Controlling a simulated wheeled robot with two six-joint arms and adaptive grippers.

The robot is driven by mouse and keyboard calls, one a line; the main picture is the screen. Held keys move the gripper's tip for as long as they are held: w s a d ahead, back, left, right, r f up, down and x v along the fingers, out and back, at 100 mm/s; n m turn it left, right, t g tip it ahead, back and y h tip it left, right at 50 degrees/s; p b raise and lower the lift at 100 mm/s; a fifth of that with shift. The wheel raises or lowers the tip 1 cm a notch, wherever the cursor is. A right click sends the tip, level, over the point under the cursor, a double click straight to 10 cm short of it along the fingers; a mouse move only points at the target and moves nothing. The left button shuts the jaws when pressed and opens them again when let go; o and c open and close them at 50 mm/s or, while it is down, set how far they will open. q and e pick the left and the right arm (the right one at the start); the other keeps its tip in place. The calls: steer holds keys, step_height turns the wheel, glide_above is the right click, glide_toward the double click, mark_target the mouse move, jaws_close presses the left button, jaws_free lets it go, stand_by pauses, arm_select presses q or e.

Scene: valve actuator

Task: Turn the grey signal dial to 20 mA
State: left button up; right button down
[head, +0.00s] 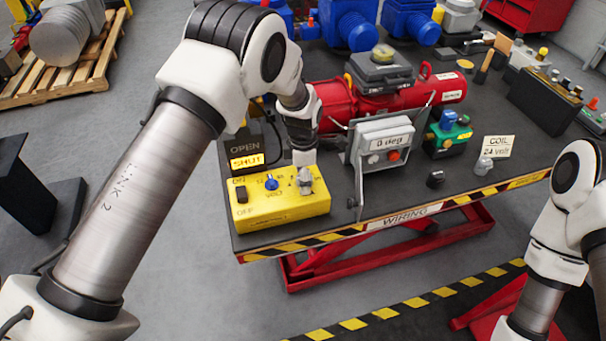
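The yellow signal box (262,214) stands at the table's front left corner. It has a black ON/OFF switch (241,194), a blue knob (271,182) marked VOLT, and the grey signal dial (306,187) at its right end. My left arm reaches over the box from the left. My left gripper (304,170) points down at the grey dial from above and seems to touch or surround it. The gripper covers most of the dial and its scale, so the dial's setting and the finger opening cannot be read. My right arm shows at the right edge; its gripper is out of view.
Behind the box, a sign (247,161) has SHUT lit and OPEN dark. A grey unit (382,142) reading 0 deg stands to the right, before a red actuator (420,92). A green box (447,135) and COIL card (498,147) are farther right.

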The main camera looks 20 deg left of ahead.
arm_select(q)
steer(key=shift+s, duration=0.1)
steer(key=c, duration=1.1)
steer(key=shift+o, duration=0.2)
